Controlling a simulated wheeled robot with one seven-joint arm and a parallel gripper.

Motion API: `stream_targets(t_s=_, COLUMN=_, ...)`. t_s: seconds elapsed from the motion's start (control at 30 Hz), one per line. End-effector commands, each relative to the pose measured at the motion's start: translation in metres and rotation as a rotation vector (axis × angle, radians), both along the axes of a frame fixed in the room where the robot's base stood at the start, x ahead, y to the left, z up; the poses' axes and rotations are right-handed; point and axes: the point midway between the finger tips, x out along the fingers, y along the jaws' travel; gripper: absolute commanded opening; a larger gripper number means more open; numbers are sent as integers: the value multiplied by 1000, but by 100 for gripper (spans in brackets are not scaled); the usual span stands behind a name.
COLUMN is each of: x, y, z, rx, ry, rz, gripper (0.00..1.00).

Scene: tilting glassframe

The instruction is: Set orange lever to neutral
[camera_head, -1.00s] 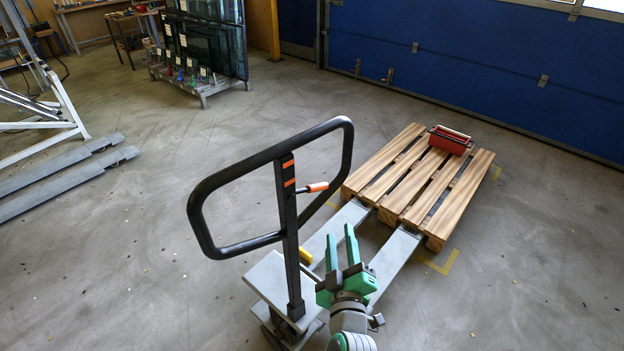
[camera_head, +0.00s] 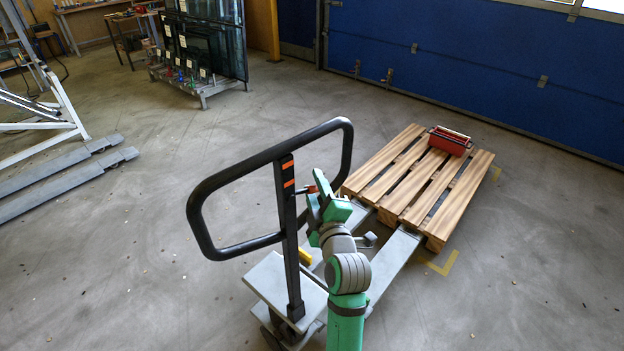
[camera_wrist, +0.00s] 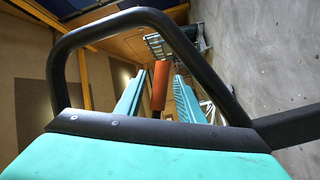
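The orange lever (camera_wrist: 160,86) shows in the wrist view between the two teal fingers of my gripper (camera_wrist: 158,95). The fingers stand apart with a gap on each side of the lever. In the head view my gripper (camera_head: 318,190) is beside the upright post of the pallet truck (camera_head: 288,235), and it hides most of the lever. The black loop handle (camera_head: 245,160) rises above the post and also crosses the wrist view (camera_wrist: 150,18).
The truck's forks (camera_head: 395,262) run under a wooden pallet (camera_head: 425,185) with a red toolbox (camera_head: 450,140) on it. A glass rack (camera_head: 205,55) stands at the back.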

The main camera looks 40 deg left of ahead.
Motion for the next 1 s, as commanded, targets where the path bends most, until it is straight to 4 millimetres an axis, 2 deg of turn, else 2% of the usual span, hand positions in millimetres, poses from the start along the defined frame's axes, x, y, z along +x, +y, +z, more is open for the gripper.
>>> stream_targets(t_s=0.23, x=16, y=20, z=0, rx=0, ry=0, rz=1, gripper=35)
stream_targets(t_s=0.6, x=19, y=23, z=0, rx=0, ry=1, rz=-1, gripper=35)
stream_targets(t_s=0.73, x=19, y=23, z=0, rx=0, ry=1, rz=-1, gripper=4)
stream_targets(t_s=0.77, x=19, y=23, z=0, rx=0, ry=1, rz=-1, gripper=0)
stream_targets(t_s=1.0, x=17, y=28, z=1, rx=-2, ry=-10, rz=6, gripper=0)
